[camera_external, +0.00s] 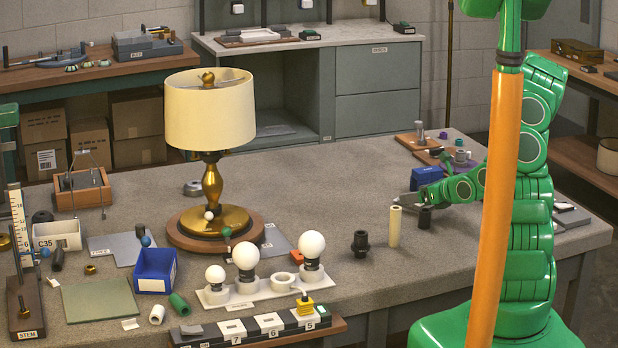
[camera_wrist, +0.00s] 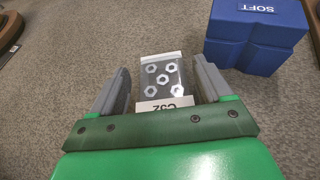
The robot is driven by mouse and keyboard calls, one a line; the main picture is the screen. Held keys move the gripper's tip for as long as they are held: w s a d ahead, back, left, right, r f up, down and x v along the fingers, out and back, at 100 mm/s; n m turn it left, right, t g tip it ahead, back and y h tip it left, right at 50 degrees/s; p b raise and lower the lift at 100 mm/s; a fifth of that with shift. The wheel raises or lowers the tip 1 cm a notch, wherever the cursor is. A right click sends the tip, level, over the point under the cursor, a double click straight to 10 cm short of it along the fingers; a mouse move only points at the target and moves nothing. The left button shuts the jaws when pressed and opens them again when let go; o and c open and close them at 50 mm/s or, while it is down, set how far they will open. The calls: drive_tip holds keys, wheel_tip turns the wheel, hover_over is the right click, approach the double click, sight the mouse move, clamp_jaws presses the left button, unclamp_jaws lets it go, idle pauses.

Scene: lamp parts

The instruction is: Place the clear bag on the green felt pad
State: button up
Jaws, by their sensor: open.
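The clear bag (camera_wrist: 162,76) holds several hex nuts and lies flat on the table in the wrist view. A white tag reading C32 is at its near end. My gripper (camera_wrist: 160,68) is open, with one grey finger on each side of the bag and gaps between. In the external view my gripper (camera_external: 402,201) is low over the right part of the table; I cannot make out the bag there. A flat green square (camera_external: 103,299), which looks like the felt pad, lies bare at the table's front left.
A blue box (camera_wrist: 257,35) marked SOFT stands close to the right finger; it also shows in the external view (camera_external: 427,177). A cream cylinder (camera_external: 394,226) and dark fittings (camera_external: 360,243) stand near my gripper. The lamp (camera_external: 210,190) and bulb rack (camera_external: 250,290) stand between gripper and green square.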

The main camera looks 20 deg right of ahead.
drive_tip(key=v, duration=0.8)
drive_tip(key=shift+s+d+r, duration=0.1)
drive_tip(key=shift+s+r, duration=0.2)
drive_tip(key=shift+s, duration=0.2)
drive_tip(key=a+r+n+g+y, duration=0.1)
drive_tip(key=a+r+n+y, duration=0.2)
drive_tip(key=a+r+n, duration=0.35)
drive_tip(key=s+a+r+n+g+y, duration=0.2)
drive_tip(key=s+a+r+n+g, duration=0.35)
drive_tip(key=a, duration=0.45)
drive_tip(key=s+a+r+n+g+y, duration=0.2)
drive_tip(key=s+a+r+n, duration=0.3)
drive_tip(key=s+a+n, duration=0.45)
drive_tip(key=s+d+n+g+h, duration=0.1)
drive_tip(key=s+n+g+h, duration=0.5)
drive_tip(key=s, duration=1.4)
drive_tip(key=shift+d+r+n+h, duration=0.2)
drive_tip(key=shift+d+n+h, duration=0.1)
drive_tip(key=shift+n+h, duration=0.7)
drive_tip(key=s+d+h, duration=0.1)
drive_tip(key=d, duration=0.1)
drive_tip(key=s+d+r+n+h, duration=0.1)
drive_tip(key=s+d, duration=0.1)
drive_tip(key=d, duration=0.1)
drive_tip(key=s+d+r+n+h, duration=0.1)
drive_tip(key=s+d+h, duration=0.1)
drive_tip(key=d, duration=0.1)
drive_tip(key=shift+f, duration=0.1)
